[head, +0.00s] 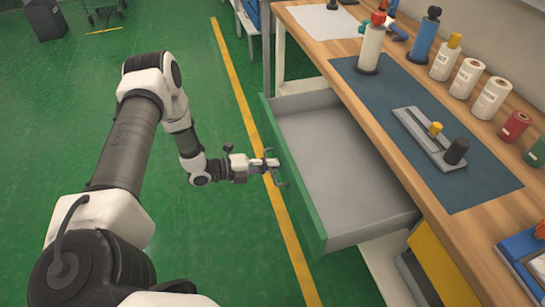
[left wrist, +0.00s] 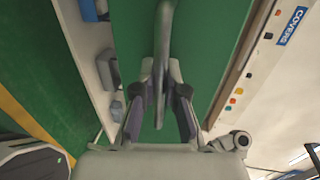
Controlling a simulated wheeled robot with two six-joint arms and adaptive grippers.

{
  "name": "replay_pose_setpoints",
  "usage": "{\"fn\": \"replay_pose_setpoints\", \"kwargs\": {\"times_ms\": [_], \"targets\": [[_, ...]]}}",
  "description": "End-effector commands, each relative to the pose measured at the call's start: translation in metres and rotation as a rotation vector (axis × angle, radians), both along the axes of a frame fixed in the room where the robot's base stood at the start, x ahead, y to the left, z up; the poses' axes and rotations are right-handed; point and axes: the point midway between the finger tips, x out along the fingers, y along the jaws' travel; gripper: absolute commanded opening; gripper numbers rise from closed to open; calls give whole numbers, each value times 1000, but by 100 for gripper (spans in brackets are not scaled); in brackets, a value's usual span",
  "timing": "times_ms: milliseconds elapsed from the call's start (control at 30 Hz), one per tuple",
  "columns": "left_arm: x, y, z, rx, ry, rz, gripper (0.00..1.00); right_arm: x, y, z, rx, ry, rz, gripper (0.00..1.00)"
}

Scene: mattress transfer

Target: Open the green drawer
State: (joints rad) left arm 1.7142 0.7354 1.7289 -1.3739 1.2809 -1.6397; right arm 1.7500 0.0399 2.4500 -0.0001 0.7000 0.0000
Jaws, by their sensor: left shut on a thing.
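The green drawer (head: 293,190) is pulled out from under the workbench, and its grey inside (head: 340,165) is in view and empty. Its green front also fills the middle of the left wrist view (left wrist: 209,50). My left gripper (head: 272,163) is at the outer side of the drawer front. In the left wrist view its two fingers (left wrist: 160,100) are shut on the grey drawer handle (left wrist: 164,45), one on each side. My right gripper is not in view.
The wooden workbench (head: 430,165) carries a dark blue mat (head: 370,95), bottles, rolls and a grey metal fixture (head: 425,135). A yellow drawer front (head: 432,265) shows lower right. Green floor with a yellow line (head: 238,80) is free left of the drawer.

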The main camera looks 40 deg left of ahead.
Motion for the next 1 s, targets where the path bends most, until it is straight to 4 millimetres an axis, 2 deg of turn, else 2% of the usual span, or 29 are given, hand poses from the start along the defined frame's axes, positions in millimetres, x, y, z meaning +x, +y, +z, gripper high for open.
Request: {"fn": "replay_pose_setpoints", "kwargs": {"times_ms": [67, 100, 167, 567, 667, 1000], "targets": [[0, 0, -1, 1, 1, 0, 0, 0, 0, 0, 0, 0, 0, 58], [0, 0, -1, 1, 2, 0, 18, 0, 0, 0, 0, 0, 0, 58], [0, 0, -1, 1, 1, 0, 37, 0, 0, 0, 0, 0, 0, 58], [-5, 5, 1, -1, 1, 4, 37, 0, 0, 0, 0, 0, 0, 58], [-17, 16, 5, -2, 2, 8, 37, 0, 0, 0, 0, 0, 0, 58], [-76, 62, 22, -3, -4, 8, 37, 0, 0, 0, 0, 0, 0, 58]]}}
